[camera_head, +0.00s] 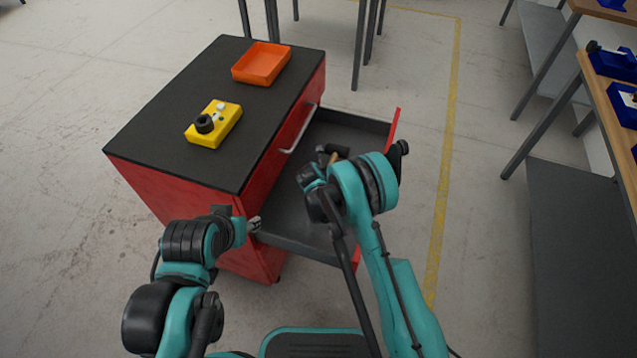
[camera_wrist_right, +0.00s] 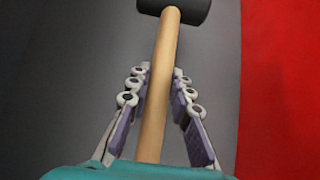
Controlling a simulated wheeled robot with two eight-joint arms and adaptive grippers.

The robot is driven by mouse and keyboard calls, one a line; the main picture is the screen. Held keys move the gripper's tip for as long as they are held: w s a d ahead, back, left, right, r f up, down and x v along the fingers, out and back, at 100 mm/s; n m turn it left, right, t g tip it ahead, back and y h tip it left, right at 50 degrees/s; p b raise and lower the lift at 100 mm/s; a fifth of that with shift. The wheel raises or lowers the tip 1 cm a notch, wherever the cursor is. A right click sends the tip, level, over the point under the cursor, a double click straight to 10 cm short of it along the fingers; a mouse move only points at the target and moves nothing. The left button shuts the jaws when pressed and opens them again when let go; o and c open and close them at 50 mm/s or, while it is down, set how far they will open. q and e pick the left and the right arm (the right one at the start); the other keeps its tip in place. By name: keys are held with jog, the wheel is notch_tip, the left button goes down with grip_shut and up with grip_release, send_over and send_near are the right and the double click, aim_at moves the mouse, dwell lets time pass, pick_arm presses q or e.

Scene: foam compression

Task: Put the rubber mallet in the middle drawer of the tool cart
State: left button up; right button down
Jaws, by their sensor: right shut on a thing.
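The rubber mallet, with a black head (camera_head: 332,150) and a wooden handle (camera_wrist_right: 157,95), is in my right gripper (camera_wrist_right: 160,80). The gripper is shut on the handle, with the head beyond the fingertips. In the head view the mallet is over the open grey drawer (camera_head: 352,130) of the red tool cart (camera_head: 180,197), partly hidden by my right arm. I cannot tell whether it touches the drawer floor. Which drawer level this is cannot be clearly told. My left gripper (camera_head: 256,224) is beside the cart at the drawer's near end; its jaw opening is unclear.
The cart's black top (camera_head: 165,140) holds an orange tray (camera_head: 261,64) and a yellow box (camera_head: 214,124) with a black knob. A workbench with blue bins (camera_head: 612,62) stands at the right. The floor between the drawer and that bench is clear, with a yellow line (camera_head: 446,160).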

jog(key=a+f, duration=0.1)
jog(key=w+a+f+b, duration=0.1)
jog(key=a, duration=0.1)
jog(key=shift+w+a+f, duration=0.15)
jog(key=shift+a+f, duration=0.05)
notch_tip(320, 180, down, 4)
jog(key=shift+r+b, duration=0.1)
jog(key=shift+b, duration=0.9)
jog(key=shift+r, duration=0.1)
jog(key=c, duration=1.4)
grip_release()
jog(key=shift+o, duration=0.2)
